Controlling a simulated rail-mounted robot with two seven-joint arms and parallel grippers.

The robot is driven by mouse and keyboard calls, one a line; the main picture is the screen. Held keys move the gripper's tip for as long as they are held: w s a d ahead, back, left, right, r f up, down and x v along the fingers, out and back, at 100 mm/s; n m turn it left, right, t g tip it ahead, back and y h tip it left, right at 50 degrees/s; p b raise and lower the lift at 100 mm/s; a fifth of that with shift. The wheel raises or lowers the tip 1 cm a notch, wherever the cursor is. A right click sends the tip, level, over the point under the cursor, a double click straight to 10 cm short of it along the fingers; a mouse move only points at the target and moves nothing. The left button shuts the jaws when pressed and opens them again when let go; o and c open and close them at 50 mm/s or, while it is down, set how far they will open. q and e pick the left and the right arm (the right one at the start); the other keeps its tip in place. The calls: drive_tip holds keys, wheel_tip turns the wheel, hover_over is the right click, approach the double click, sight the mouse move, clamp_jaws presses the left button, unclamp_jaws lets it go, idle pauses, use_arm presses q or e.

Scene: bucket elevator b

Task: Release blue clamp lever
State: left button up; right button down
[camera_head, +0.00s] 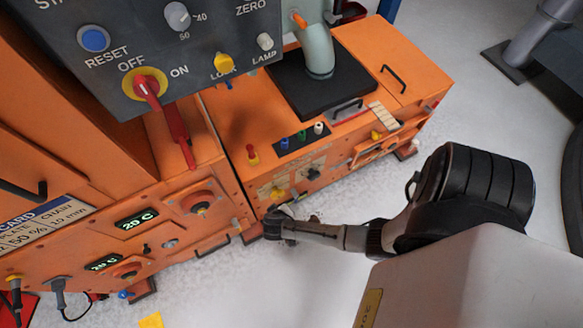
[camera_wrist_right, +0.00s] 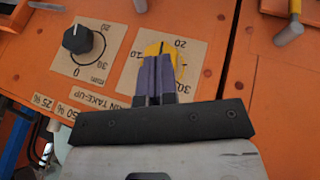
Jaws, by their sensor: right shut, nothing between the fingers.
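No part is clearly recognisable as the blue clamp lever. A small blue-topped peg (camera_head: 284,143) stands on a black strip of the right orange cabinet, beside a green and a white one. A small blue knob (camera_head: 124,294) sits at the lower edge of the left cabinet. My right gripper (camera_head: 272,224) is low at the front of the right cabinet. In the right wrist view, its shut, empty fingers (camera_wrist_right: 158,62) overlap a yellow knob (camera_wrist_right: 167,49) on a scaled plate; contact cannot be told. My left gripper is not in view.
A grey control box (camera_head: 200,50) with a red lever (camera_head: 146,88) and blue reset button (camera_head: 94,38) fills the upper left. A black dial knob (camera_wrist_right: 77,39) is left of the fingers in the right wrist view.

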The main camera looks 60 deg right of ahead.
sight(295, 196)
use_arm(q)
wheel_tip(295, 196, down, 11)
drive_tip(key=b, duration=0.8)
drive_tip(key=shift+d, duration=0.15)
use_arm(e)
wheel_tip(295, 196, down, 14)
drive_tip(key=w+d+h, duration=0.1)
drive_tip(key=shift+w+d+m, duration=0.15)
drive_tip(key=shift+d+m, duration=0.1)
drive_tip(key=shift+m, duration=0.15)
use_arm(q)
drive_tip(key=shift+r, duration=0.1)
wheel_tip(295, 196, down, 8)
drive_tip(key=b, duration=0.8)
use_arm(e)
drive_tip(key=d+f, duration=0.8)
drive_tip(key=d, duration=0.1)
drive_tip(key=shift+s+d, duration=0.2)
drive_tip(key=shift+d, duration=0.1)
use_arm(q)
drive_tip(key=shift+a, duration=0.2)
use_arm(e)
drive_tip(key=shift+a, duration=0.1)
